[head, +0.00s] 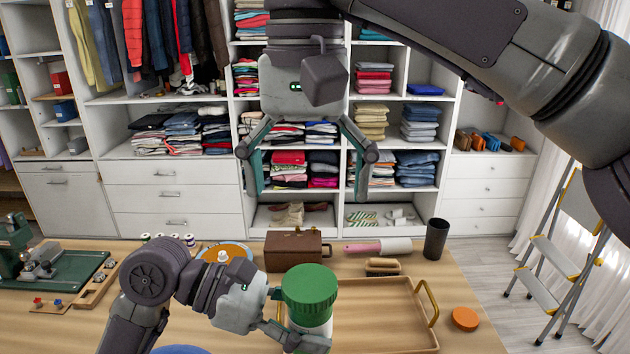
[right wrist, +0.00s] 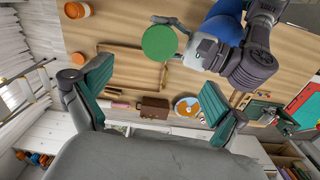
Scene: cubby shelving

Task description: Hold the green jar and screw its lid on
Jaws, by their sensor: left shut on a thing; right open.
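The jar (head: 312,324) stands upright at the table's front middle, with a pale body under a wide green lid (head: 309,285). The lid sits on its top; I cannot tell how tight it is. My left gripper (head: 297,320) is shut around the jar body below the lid, coming from the left. My right gripper (head: 306,188) is open and empty, pointing down, higher up and farther back in the head view. In the right wrist view the lid's round top (right wrist: 159,42) shows beyond the gap between my right fingers (right wrist: 155,75), apart from them.
A wooden tray (head: 434,325) with brass handles lies right of the jar. An orange disc (head: 465,318) lies right of the tray. Behind are a brown case (head: 293,250), a lint roller (head: 378,246), a brush (head: 382,266) and a dark cup (head: 436,239). A green machine (head: 60,270) stands at left.

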